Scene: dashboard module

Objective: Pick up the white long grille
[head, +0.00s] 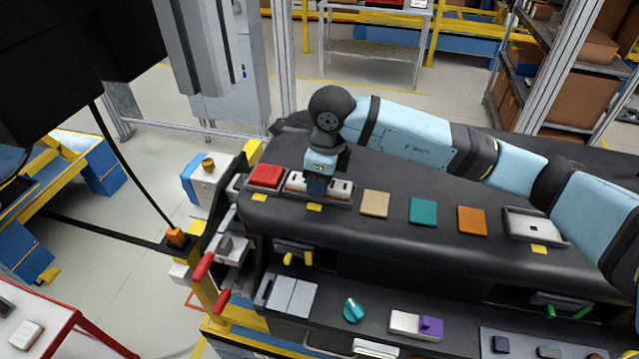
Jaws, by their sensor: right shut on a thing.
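The white long grille (341,190) is a long pale piece with dark slots. It lies in a dark recess on top of the black dashboard, right of a red block. My right gripper (316,190) points down at the grille from above and is shut on it. The gripper hides the middle of the grille. I cannot tell any gap between the grille and its recess. My left gripper is not in view.
The red block (267,175) sits close on the left. Beige (375,204), teal (423,211) and orange (472,219) squares lie to the right, then a white panel (533,226). Red-handled levers (203,266) stand at the left end. Black dashboard surface behind the grille is bare.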

